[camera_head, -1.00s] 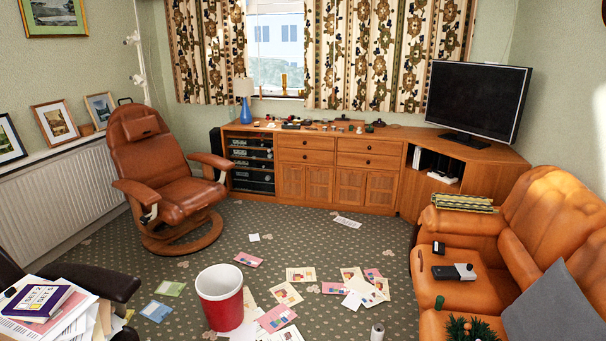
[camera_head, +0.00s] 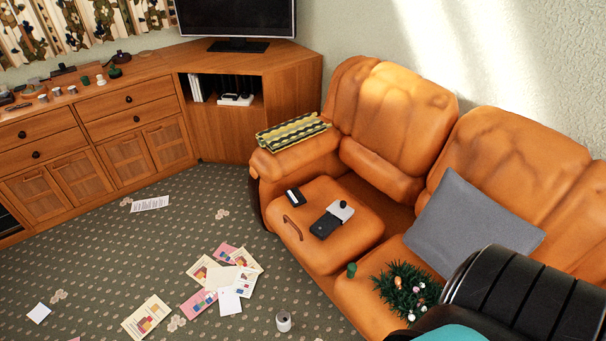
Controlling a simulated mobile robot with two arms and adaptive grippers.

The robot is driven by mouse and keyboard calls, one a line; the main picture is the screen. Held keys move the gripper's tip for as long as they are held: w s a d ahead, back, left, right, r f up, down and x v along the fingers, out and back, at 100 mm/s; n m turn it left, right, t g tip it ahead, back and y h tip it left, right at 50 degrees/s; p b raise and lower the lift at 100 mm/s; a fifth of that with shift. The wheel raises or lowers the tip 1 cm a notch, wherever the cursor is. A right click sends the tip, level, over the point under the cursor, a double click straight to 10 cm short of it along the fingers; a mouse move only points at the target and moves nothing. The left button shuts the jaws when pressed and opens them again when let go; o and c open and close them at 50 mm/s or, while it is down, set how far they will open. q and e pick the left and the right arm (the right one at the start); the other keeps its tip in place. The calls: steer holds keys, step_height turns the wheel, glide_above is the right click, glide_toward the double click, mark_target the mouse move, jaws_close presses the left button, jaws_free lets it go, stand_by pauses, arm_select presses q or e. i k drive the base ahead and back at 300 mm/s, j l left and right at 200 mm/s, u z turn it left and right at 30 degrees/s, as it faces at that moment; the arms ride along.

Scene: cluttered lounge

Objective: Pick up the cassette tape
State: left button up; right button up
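I cannot pick out the cassette tape for certain. A small dark flat box (camera_head: 294,196) lies on the orange sofa's left seat and may be it, but it is too small to tell. A black and grey device (camera_head: 332,219) with a round dark knob lies just right of it on the same seat. A thin brown curved handle-like item (camera_head: 292,228) lies near the seat's front edge. Neither of my grippers is in view.
The orange sofa (camera_head: 400,95) holds a grey cushion (camera_head: 472,212), a patterned folded cloth (camera_head: 292,132) and a decorated green plant (camera_head: 405,290). Papers (camera_head: 147,317) and a can (camera_head: 283,321) are on the carpet. A wooden cabinet (camera_head: 225,125) stands behind. A black ribbed object fills the lower right corner.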

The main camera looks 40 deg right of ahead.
mark_target(295, 197)
steer(key=i+j+z, duration=0.1)
steer(key=i+z, duration=0.4)
steer(key=i+j+z, duration=0.2)
steer(key=z, duration=0.25)
steer(key=i+j+z, duration=0.35)
steer(key=z, duration=0.15)
steer(key=i+j+z, duration=0.25)
steer(key=j+z, duration=0.2)
